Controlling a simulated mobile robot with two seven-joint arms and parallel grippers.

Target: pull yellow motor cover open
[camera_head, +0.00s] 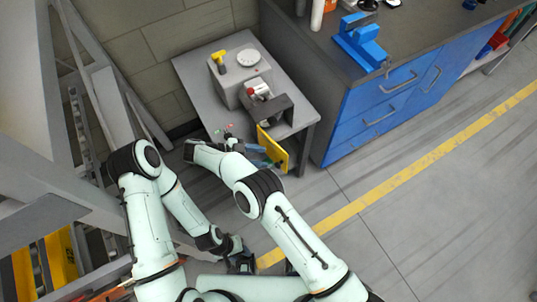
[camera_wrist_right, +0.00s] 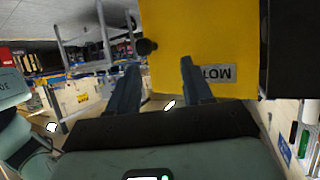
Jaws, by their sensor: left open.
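The yellow motor cover (camera_head: 272,148) stands out at an angle from the dark housing (camera_head: 270,104) on the grey table. In the right wrist view the cover (camera_wrist_right: 205,35) fills the upper middle, with an upside-down label and a black knob (camera_wrist_right: 147,46) near its left edge. My right gripper (camera_wrist_right: 160,66) is open, its two fingers apart in front of the cover, with the knob beyond and between the tips. In the head view my right gripper (camera_head: 256,160) is beside the cover, partly hidden by my arm. My left gripper (camera_head: 242,264) is low in the picture, open, away from the cover.
A blue workbench (camera_head: 375,110) with a blue vise (camera_head: 361,42) stands to the right. Metal framing (camera_head: 105,85) is close on the left. The floor at lower right is clear.

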